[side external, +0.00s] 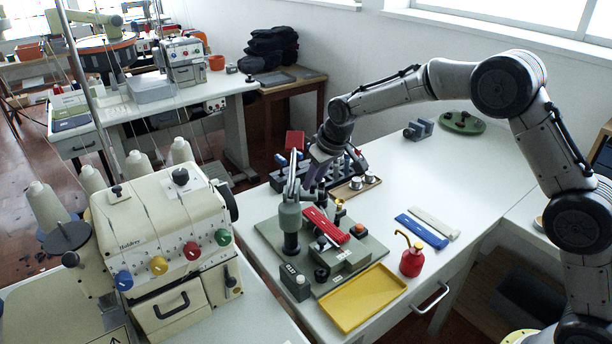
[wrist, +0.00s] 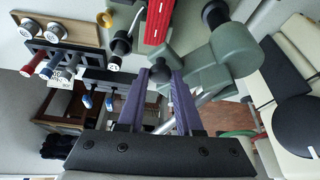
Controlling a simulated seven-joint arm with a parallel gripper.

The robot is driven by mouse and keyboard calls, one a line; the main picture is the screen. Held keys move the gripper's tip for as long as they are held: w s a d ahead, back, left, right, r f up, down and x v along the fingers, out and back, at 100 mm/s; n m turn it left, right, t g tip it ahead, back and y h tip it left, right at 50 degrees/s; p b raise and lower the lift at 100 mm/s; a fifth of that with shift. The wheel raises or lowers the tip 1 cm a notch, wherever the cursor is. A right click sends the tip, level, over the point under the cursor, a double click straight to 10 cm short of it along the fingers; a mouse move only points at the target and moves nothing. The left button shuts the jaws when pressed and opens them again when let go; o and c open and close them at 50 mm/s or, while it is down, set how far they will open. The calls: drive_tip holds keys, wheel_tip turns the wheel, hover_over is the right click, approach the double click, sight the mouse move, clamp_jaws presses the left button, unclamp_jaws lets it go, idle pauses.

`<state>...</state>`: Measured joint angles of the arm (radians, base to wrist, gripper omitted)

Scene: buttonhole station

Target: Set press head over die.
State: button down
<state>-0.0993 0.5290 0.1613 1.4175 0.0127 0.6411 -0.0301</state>
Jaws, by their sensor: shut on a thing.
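The press has a green-grey post (side external: 290,218) on a green baseplate (side external: 268,232); in the wrist view the post (wrist: 213,58) is at upper right with a short arm leading to a dark round knob (wrist: 160,72). My gripper (side external: 310,184) is over the back of the baseplate. In the wrist view its purple fingers (wrist: 163,76) are shut on this knob. A red bar (side external: 326,225) with light marks lies beside the post, and it also shows in the wrist view (wrist: 158,20). I cannot clearly tell the press head's underside or the die from these angles.
A yellow tray (side external: 362,298) and a red oil can (side external: 411,258) stand at the front. Blue (side external: 421,231) and white (side external: 436,222) strips lie to the right. A tool rack (side external: 346,163) stands behind. A cream sewing machine (side external: 160,235) is at left. The table's back right has free room.

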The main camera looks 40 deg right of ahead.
drive_tip(key=s+a+m+g+h, duration=0.1)
drive_tip(key=s+m+h, duration=0.2)
drive_tip(key=s+m, duration=0.5)
drive_tip(key=shift+s+a+m+h, duration=0.15)
drive_tip(key=shift+m+h, duration=0.25)
drive_tip(key=shift+m, duration=0.9)
drive_tip(key=c, duration=0.6)
unclamp_jaws()
drive_tip(key=shift+r, duration=0.1)
drive_tip(key=v, duration=1.3)
drive_tip(key=shift+r, duration=0.35)
